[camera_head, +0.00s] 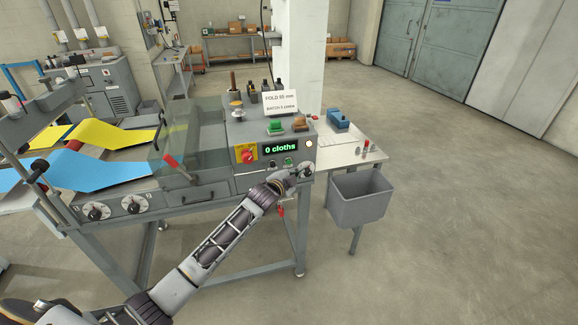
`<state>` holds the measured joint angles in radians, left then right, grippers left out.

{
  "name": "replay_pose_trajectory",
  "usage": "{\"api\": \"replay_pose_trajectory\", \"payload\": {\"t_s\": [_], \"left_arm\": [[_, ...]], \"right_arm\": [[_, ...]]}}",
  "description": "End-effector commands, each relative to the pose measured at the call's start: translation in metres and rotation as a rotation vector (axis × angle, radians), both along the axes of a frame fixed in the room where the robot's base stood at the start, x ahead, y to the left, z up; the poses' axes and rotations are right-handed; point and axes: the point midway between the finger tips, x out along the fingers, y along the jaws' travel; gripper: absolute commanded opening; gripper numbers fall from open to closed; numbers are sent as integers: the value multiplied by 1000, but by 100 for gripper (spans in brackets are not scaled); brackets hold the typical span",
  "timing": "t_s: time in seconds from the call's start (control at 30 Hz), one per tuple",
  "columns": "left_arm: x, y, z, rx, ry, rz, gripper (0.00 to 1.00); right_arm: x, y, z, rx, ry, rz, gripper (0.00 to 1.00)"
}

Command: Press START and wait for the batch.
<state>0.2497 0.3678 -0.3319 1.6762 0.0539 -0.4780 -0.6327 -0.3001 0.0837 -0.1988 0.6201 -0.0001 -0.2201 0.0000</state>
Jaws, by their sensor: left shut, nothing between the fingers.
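The folding machine's control panel (250,172) faces me, with a lit display (280,147) reading "0 cloths" in green. Below the display is a small green button (288,162) with a label too small to read, and a dark one beside it. A red emergency knob on a yellow plate (247,154) is at the panel's left. My left gripper (302,172) is shut and empty, close in front of the panel just right of and below the green button. I cannot tell whether it touches the panel. My right gripper is not in view.
Blue cloth (75,170) and yellow cloth (105,134) lie on the machine's left. A clear guard (190,130) stands beside the panel. A card (280,102) reads "FOLD 65 mm". A grey bin (358,197) hangs at the right. Open floor lies further right.

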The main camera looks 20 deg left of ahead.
Motion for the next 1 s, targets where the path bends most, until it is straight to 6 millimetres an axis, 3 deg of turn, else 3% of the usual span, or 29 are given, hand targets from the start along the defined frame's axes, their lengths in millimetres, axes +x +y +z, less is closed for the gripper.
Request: {"api": "replay_pose_trajectory", "payload": {"t_s": [0.4, 1.0], "left_arm": [[23, 15, 0, 1, -1, 0, 0], [24, 17, 0, 0, 0, 0, 0]], "right_arm": [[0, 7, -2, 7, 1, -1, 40], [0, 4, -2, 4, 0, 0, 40]]}}
